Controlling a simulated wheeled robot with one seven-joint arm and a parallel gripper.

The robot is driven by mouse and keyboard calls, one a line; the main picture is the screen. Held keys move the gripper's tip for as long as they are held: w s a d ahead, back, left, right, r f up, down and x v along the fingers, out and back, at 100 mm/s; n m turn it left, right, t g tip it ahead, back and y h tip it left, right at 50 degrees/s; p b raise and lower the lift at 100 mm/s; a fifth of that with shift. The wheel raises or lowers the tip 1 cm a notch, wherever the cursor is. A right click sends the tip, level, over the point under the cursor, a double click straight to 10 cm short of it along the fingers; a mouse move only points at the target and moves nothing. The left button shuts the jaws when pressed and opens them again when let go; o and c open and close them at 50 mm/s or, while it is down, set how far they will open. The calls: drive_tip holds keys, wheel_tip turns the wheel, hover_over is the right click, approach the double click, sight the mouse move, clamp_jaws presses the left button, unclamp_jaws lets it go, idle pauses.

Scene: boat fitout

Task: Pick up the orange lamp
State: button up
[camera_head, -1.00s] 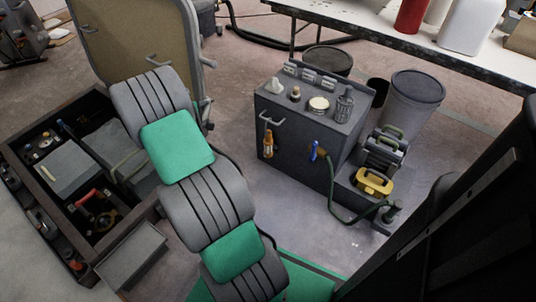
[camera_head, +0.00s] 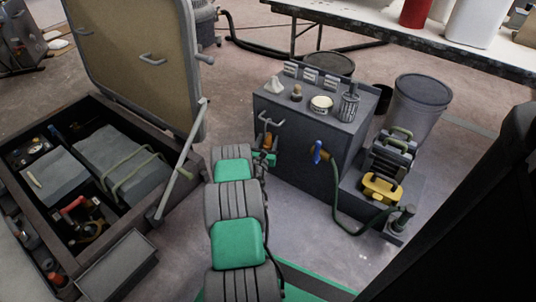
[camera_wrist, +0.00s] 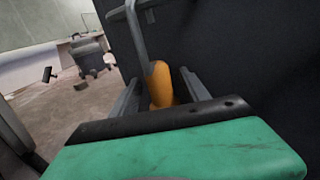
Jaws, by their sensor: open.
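The orange lamp (camera_head: 267,140) hangs from a grey hook on the front of the dark grey cabinet (camera_head: 311,165). In the wrist view the lamp (camera_wrist: 160,84) stands upright below the hook, and its lower part is hidden behind my wrist housing. My gripper (camera_wrist: 158,92) is open, with one finger on each side of the lamp. I cannot tell whether either finger touches it. In the head view my gripper (camera_head: 266,153) is small, close to the cabinet front at the lamp, and partly covers it.
A hose with a blue lever (camera_head: 318,151) is right of the lamp. An open-lidded floor locker (camera_head: 170,202) lies to the left.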

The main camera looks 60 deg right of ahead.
drive_tip(key=shift+w+d, duration=0.1)
drive_tip(key=shift+d, duration=0.15)
clamp_jaws()
idle(0.4)
drive_tip(key=shift+r, duration=0.1)
idle(0.8)
